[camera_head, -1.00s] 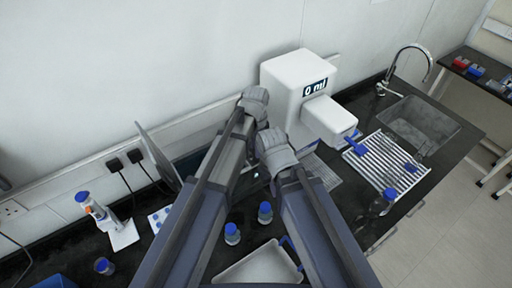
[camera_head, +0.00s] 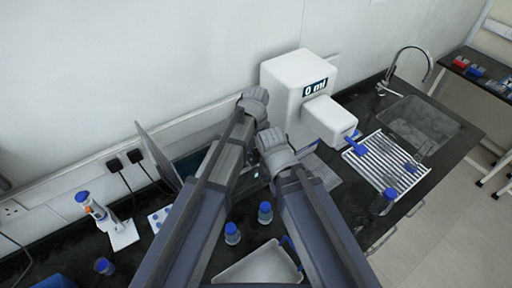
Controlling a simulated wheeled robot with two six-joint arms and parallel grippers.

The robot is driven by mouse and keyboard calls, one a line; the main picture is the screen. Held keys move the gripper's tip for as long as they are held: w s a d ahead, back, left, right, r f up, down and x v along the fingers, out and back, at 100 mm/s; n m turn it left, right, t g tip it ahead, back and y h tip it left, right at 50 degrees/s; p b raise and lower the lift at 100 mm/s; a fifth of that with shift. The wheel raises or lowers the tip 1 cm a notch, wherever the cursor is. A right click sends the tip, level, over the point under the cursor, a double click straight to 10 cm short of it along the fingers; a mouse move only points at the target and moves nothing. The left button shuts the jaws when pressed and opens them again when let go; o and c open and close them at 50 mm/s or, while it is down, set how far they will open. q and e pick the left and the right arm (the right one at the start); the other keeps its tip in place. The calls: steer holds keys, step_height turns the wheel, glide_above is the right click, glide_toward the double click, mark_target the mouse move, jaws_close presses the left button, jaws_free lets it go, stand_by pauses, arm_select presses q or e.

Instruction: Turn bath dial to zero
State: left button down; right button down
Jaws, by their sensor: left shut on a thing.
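My left gripper (camera_head: 257,165) is below the wrist of my left arm, mostly hidden between and behind my two arms. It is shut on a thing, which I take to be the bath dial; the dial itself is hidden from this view. The bath is largely covered by my arms, and only parts of dark and grey equipment show around them. My right arm ends beside the left one, and its jaws are hidden behind its wrist.
A white dispenser reading "0 ml" (camera_head: 287,77) stands right of my wrists. Farther right are a striped drying rack (camera_head: 385,168) and a sink (camera_head: 425,122). Blue-capped bottles (camera_head: 232,234) and a pale tray (camera_head: 255,268) are close below my arms. A pipette stand (camera_head: 122,235) is at left.

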arm_select(q)
steer(key=n, duration=1.3)
steer(key=shift+n, duration=0.4)
steer(key=n, duration=1.3)
steer(key=shift+s+n, duration=0.1)
steer(key=shift+n, duration=0.6)
steer(key=c, duration=0.5)
jaws_free()
